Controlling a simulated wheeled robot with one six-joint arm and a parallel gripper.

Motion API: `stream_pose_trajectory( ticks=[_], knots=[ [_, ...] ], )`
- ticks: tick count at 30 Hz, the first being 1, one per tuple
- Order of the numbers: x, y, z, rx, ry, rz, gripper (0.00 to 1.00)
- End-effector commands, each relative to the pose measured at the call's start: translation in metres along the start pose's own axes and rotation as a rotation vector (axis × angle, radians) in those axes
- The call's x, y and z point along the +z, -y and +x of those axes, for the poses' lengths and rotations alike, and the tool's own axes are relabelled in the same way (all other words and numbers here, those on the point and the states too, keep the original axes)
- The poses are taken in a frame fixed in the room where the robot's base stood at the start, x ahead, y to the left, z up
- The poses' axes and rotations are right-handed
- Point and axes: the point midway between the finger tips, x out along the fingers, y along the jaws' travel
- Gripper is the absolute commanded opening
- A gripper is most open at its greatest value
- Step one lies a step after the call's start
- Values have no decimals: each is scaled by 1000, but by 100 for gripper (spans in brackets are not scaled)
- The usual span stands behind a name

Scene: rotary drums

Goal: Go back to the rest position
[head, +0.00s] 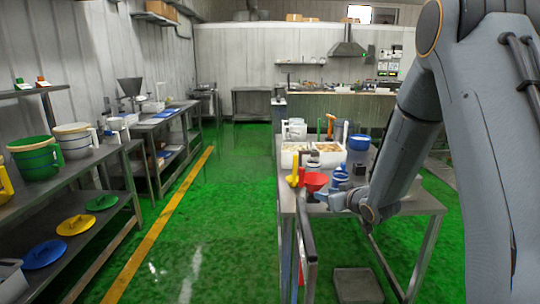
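My arm comes down from the upper right in the head view. Its end, with my gripper (330,200), is over the near part of a steel table (415,203). The fingers are small and lie among dark and blue-white items, so I cannot tell whether they are open or shut or hold anything. A red funnel-like piece (316,181) and a yellow piece (293,178) are just left of my gripper. My forearm hides part of the table's right side.
White trays (292,158) and a blue tub (359,142) stand further back on the table. A shelf bench (105,152) at left holds green and white buckets, with coloured lids below. The green floor (225,215) between them is open, with a yellow line (165,225).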

Motion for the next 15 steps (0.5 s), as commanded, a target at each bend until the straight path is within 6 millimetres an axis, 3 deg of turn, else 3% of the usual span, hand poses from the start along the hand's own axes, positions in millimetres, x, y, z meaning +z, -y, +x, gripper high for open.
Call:
stream_pose_trajectory(
  ticks=[2,8,15],
  knots=[
    [3,0,-23,57,95,12,35],
    [39,15,-103,175,393,86,35],
    [90,63,-215,216,726,211,35]
  ],
)
